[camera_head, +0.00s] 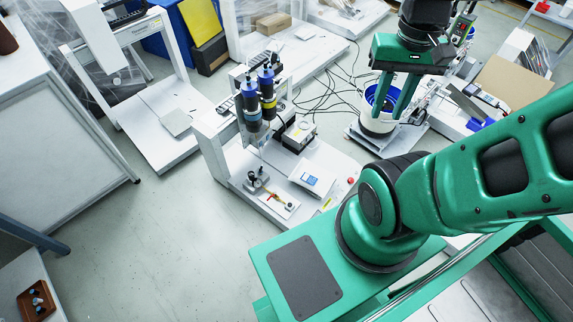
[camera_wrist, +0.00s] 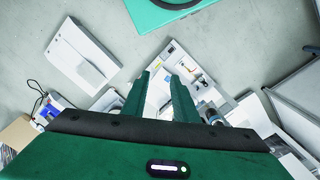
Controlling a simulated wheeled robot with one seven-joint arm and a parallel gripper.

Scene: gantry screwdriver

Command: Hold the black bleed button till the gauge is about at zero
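My gripper (camera_head: 389,112) hangs high at the upper right in the head view, its two green fingers apart with nothing between them. In the wrist view the open fingertips (camera_wrist: 160,76) frame part of the white workstation (camera_wrist: 187,62) below. The gantry station's white base (camera_head: 240,160) stands in the middle of the head view, left of my gripper. It carries two blue-topped screwdrivers (camera_head: 259,90) and a small fixture (camera_head: 257,181) with brass-coloured parts. I cannot make out the black bleed button or the gauge; they are too small or hidden.
A white bucket (camera_head: 376,121) with a blue rim stands behind my fingers. A dark-fronted box (camera_head: 298,136) and a white panel with a blue display (camera_head: 311,178) sit on the station. Cables run across the floor behind. Open floor (camera_head: 150,225) lies to the left.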

